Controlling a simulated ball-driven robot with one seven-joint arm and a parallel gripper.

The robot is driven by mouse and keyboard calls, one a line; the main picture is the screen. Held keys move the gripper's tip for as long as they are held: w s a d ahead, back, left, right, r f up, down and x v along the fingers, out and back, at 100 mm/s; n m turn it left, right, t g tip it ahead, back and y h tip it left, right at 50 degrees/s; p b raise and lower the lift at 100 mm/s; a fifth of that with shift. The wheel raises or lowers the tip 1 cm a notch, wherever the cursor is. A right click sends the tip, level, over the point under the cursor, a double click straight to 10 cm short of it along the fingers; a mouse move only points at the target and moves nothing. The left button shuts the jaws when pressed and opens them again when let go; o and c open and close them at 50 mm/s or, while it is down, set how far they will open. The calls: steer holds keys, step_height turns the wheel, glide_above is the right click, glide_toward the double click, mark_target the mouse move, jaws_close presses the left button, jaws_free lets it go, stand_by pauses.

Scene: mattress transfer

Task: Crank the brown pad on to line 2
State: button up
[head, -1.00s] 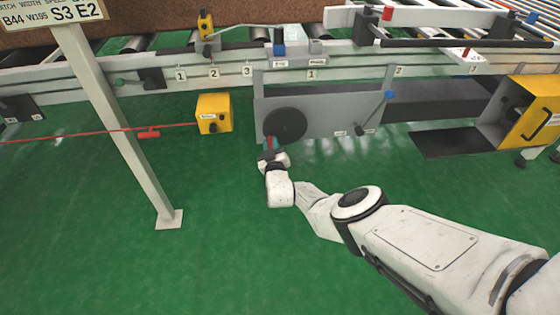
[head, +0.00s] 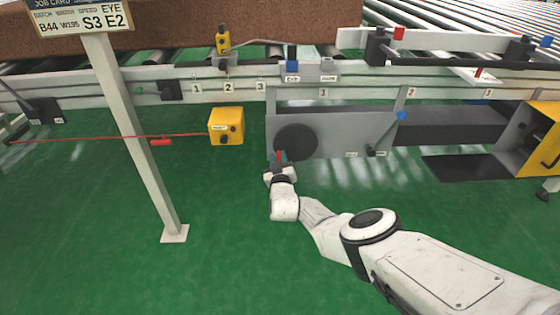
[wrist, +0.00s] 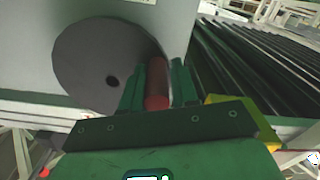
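The brown pad (head: 200,22) lies on the rollers at the top left of the head view. Its right end is near the upper middle; its left part is cut off. A dark crank disc (head: 296,142) is on the grey front panel and also shows in the wrist view (wrist: 95,65). Its red handle (wrist: 157,85) stands between the green fingers of my gripper (wrist: 158,88), which appear to touch it on both sides. In the head view my gripper (head: 281,160) is at the disc's lower left edge. Line label 2 (head: 411,92) is on the right-hand rail; another 2 (head: 228,87) is further left.
A yellow box (head: 226,126) with a red cord stands left of the crank panel. A sign post (head: 135,140) rises at the left. A yellow-fronted unit (head: 540,140) stands at the right. The green floor (head: 90,230) is largely clear.

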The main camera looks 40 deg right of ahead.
steer(key=o, duration=0.3)
steer(key=shift+s, duration=0.1)
steer(key=shift+s+a+r+p, duration=0.1)
steer(key=shift+s+a+p, duration=0.2)
steer(key=shift+s+p, duration=0.45)
steer(key=shift+f+p+v, duration=0.2)
steer(key=shift+p+v, duration=4.05)
steer(key=shift+v, duration=0.35)
steer(key=shift+w+a, duration=0.15)
